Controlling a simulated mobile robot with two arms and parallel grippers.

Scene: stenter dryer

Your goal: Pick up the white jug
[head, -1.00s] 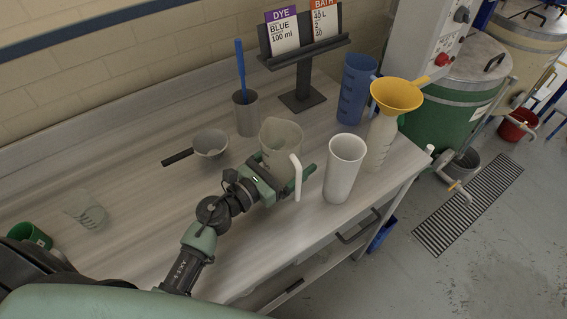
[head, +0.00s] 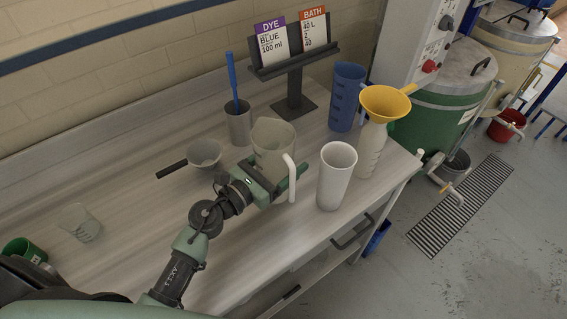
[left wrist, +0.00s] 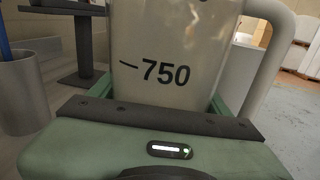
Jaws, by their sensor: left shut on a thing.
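The white jug (head: 272,138) is a translucent pale vessel with a thick white handle, near the middle of the bench. It stands upright. My left gripper (head: 277,187) is shut on its lower body from the near side. In the left wrist view the jug (left wrist: 205,30) fills the space between the green jaws (left wrist: 165,112), with a black 750 mark facing me and the handle on the right. The jug's base is hidden by the gripper, so any gap to the bench cannot be seen. My right gripper is not in view.
A tall white cup (head: 336,178) stands close right of the jug. Behind are a bottle with a yellow funnel (head: 385,102), a blue jug (head: 346,97), a card stand (head: 295,90) and a grey cup (head: 238,124). A handled bowl (head: 204,153) lies left.

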